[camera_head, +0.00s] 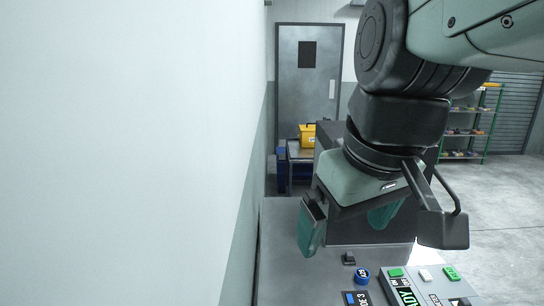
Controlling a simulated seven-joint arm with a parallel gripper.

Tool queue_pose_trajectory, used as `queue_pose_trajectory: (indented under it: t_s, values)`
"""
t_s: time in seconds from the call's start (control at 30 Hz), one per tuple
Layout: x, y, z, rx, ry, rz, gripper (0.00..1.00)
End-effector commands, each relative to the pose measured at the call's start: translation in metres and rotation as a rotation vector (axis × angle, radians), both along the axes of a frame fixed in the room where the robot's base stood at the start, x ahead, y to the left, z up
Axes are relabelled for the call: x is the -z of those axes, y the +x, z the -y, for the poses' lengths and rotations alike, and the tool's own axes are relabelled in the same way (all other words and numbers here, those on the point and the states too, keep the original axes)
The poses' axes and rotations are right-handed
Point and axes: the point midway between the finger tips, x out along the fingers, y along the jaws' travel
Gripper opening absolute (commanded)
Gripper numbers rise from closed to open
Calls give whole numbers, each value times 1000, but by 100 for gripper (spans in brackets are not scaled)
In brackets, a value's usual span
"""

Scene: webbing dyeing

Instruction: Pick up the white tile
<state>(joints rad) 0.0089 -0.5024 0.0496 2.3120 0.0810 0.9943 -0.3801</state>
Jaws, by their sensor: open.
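A small white tile (426,275) shows on a grey panel at the lower right of the head view, between two green pieces (396,272). My gripper (344,236) hangs above the grey table, left of the white tile and farther back. Its two green fingers are spread wide apart with nothing seen between them. The gripper is clear of the white tile.
The grey panel (388,281) also bears dark lettered parts. A blue round piece (361,276) and a small black block (348,259) are on the table (283,240). A white wall (110,150) runs close along the left. A dark box (330,135) stands behind my gripper.

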Motion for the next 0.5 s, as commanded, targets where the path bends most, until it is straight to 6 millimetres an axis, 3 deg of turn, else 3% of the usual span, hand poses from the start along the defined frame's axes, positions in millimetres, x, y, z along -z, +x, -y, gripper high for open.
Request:
queue_pose_trajectory:
  t_s: [0.03, 0.2, 0.4, 0.5]
  values:
    - [3, -17, -1, 62, 31, 29, 100]
    - [10, -41, 14, 262, 80, 114, 100]
    - [12, -47, 21, 332, 94, 145, 100]
    - [12, -47, 21, 332, 94, 144, 88]
